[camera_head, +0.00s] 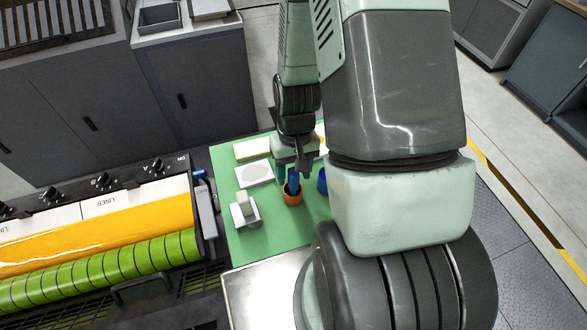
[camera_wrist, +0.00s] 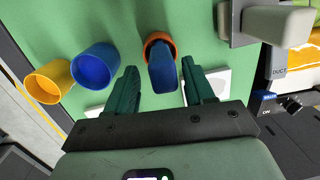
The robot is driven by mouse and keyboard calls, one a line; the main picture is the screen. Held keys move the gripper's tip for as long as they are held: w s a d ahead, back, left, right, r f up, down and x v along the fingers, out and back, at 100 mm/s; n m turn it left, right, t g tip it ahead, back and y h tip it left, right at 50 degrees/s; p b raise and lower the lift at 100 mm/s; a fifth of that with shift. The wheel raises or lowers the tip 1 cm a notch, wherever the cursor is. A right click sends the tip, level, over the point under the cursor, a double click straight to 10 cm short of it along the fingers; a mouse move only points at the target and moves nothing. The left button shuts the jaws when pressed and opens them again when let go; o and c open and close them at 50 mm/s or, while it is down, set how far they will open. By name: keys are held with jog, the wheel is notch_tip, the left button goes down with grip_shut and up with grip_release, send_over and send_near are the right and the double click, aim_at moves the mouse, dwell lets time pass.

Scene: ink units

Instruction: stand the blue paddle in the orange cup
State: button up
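The blue paddle (camera_wrist: 162,74) stands in the orange cup (camera_wrist: 158,41), its lower end inside the rim and its wide end toward my wrist camera. In the head view, the paddle (camera_head: 293,179) rises out of the orange cup (camera_head: 292,196), close below my gripper (camera_head: 300,168). In the wrist view, my gripper (camera_wrist: 159,68) is open, with one finger on each side of the paddle and a visible gap at both sides. The paddle's bottom is hidden inside the cup.
A blue cup (camera_wrist: 95,65) and a yellow cup (camera_wrist: 50,82) stand beside the orange cup on the green mat (camera_head: 262,234). A white block with a grey piece (camera_head: 244,208) and a white plate with a disc (camera_head: 254,174) are left. Ink rollers (camera_head: 100,260) flank the mat.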

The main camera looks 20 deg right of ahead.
jog(key=shift+r, duration=0.1)
jog(key=r, duration=0.7)
jog(key=w+r, duration=0.1)
jog(key=r, duration=0.2)
jog(key=shift+d+r, duration=0.25)
jog(key=shift+d, duration=0.1)
jog(key=s+a+r+t, duration=0.1)
jog(key=s+r, duration=0.3)
jog(key=r, duration=0.4)
jog(key=s+a+r+t, duration=0.1)
jog(key=s+r+t, duration=0.2)
jog(key=r, duration=0.6)
jog(key=s+a+r+t, duration=0.1)
jog(key=s+r, duration=0.3)
jog(key=r, duration=0.4)
jog(key=shift+s+r+t+h, duration=0.3)
jog(key=shift+s+t, duration=0.1)
jog(key=shift+t, duration=0.4)
jog(key=shift+o, duration=0.2)
